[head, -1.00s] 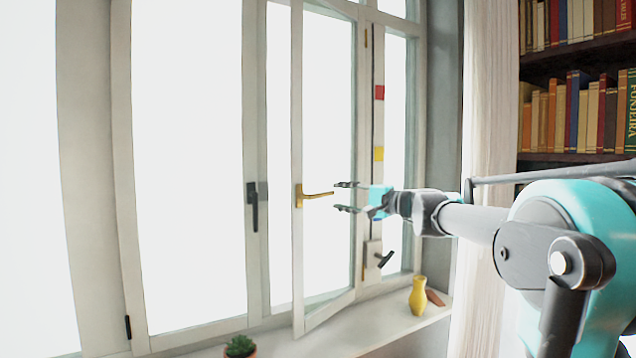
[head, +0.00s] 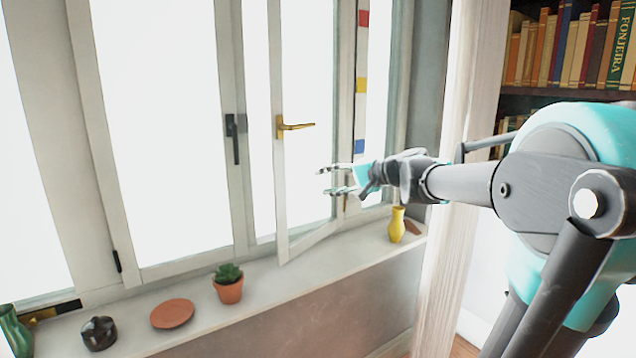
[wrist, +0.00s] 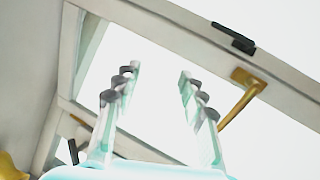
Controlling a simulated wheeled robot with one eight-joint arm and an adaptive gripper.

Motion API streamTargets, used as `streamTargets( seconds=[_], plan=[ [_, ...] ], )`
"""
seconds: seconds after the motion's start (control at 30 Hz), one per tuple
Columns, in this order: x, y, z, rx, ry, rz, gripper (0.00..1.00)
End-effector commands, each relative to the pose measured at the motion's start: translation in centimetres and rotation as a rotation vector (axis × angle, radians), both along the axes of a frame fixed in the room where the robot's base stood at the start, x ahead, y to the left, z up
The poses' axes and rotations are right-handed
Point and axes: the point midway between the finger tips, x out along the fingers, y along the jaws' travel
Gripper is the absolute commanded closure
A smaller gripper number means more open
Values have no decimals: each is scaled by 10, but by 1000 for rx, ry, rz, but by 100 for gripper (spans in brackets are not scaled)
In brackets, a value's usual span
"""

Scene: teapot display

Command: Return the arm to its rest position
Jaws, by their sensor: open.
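My gripper (head: 326,181) is open and empty in the head view, its fingers pointing left. It is in front of the window sash (head: 279,200) that stands swung open into the room. The sash's gold handle (head: 296,126) is above my fingertips and apart from them. In the wrist view my gripper (wrist: 155,85) shows its spread fingers with nothing between them. The gold handle (wrist: 243,95) is to the right of the fingers there. My arm reaches in from the right side of the head view.
The sill (head: 280,285) holds a yellow vase (head: 396,225), a potted plant (head: 229,285), a terracotta saucer (head: 172,314), a dark pot (head: 99,334) and a green vase (head: 14,331). A curtain (head: 465,150) and bookshelf (head: 560,90) are at the right.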

Motion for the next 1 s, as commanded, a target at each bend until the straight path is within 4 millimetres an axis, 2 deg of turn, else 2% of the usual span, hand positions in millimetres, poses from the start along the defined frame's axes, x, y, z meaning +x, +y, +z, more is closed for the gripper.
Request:
streamTargets(
  seconds=[0.03, 0.2, 0.37, 0.4, 0.5, 0.6, 0.7, 0.83, 1.0],
  plan=[
    [-16, -3, -33, -80, 7, 13, 59],
    [-69, -25, -136, -359, 38, 53, 59],
    [-126, -61, -225, -628, 73, 86, 59],
    [-141, -72, -246, -697, 82, 95, 59],
    [-178, -102, -291, -864, 106, 111, 59],
    [-210, -130, -325, -1008, 129, 123, 59],
    [-234, -153, -346, -1114, 146, 129, 59],
    [-250, -169, -358, -1189, 159, 133, 59],
    [-254, -173, -360, -1206, 162, 134, 59]
  ],
)
